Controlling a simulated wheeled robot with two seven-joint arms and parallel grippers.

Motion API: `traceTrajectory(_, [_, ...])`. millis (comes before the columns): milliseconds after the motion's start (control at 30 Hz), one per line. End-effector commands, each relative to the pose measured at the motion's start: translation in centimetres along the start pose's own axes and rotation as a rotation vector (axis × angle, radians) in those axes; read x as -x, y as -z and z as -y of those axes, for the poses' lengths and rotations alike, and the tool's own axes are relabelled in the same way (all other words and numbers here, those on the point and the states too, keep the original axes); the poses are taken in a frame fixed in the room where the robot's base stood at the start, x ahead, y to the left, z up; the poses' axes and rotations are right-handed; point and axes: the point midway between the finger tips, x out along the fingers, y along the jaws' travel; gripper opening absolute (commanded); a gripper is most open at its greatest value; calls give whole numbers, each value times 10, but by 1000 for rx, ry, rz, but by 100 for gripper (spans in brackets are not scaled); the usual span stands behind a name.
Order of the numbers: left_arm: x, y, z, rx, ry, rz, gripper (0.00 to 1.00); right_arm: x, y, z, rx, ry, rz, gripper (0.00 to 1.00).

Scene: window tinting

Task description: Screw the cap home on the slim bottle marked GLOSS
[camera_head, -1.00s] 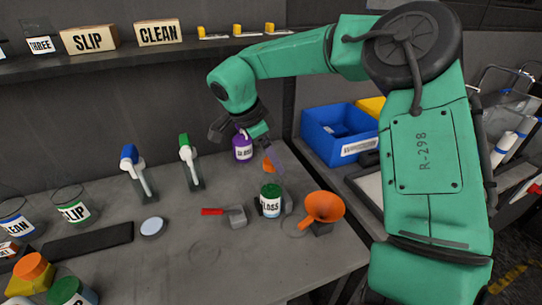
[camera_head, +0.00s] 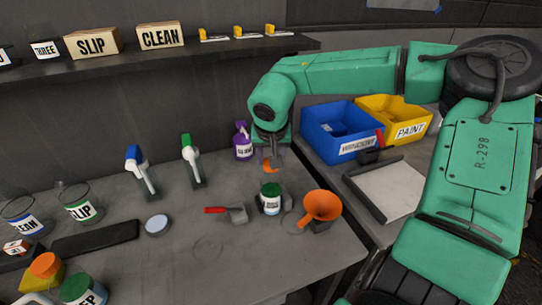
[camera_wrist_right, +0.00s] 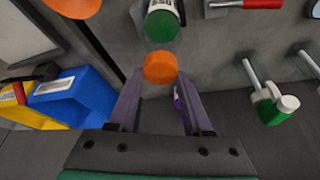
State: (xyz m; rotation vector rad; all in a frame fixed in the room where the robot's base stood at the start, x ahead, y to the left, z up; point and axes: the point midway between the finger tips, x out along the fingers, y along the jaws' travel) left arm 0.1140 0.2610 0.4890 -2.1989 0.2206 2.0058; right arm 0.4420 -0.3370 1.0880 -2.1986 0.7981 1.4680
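A short white-labelled bottle with a green top (camera_head: 270,197) stands upright on the bench; its label reads "LOSS" in the earlier head view. It also shows in the right wrist view (camera_wrist_right: 163,24). An orange cap (camera_head: 270,167) is just below my right gripper (camera_head: 270,157). In the right wrist view the cap (camera_wrist_right: 160,67) sits between the tips of my spread right fingers (camera_wrist_right: 160,78); I cannot tell if they touch it. A purple bottle (camera_head: 243,143) stands left of the gripper, its label too small to read surely. My left gripper is out of view.
An orange funnel (camera_head: 321,206) stands right of the green-topped bottle, a red-handled tool (camera_head: 226,213) left of it. Blue (camera_head: 340,130) and yellow (camera_head: 393,118) bins stand right. Blue- and green-headed tools stand upright at left. The front middle of the bench is clear.

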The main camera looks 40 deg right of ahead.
Motion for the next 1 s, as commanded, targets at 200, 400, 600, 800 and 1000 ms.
traceTrajectory(200, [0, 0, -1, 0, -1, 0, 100, 0, 0, 0, -3, -2, 1, 0])
traceTrajectory(400, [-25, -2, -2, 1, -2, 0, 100, -7, -2, 0, -184, -83, -4, 0])
traceTrajectory(600, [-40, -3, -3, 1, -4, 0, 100, -4, 0, 1, -689, -296, -8, 0])
traceTrajectory(800, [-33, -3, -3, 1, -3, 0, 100, 1, 1, 0, -1107, -462, -1, 0])
traceTrajectory(1000, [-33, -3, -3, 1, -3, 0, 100, 0, 0, 0, -1115, -461, 1, 52])
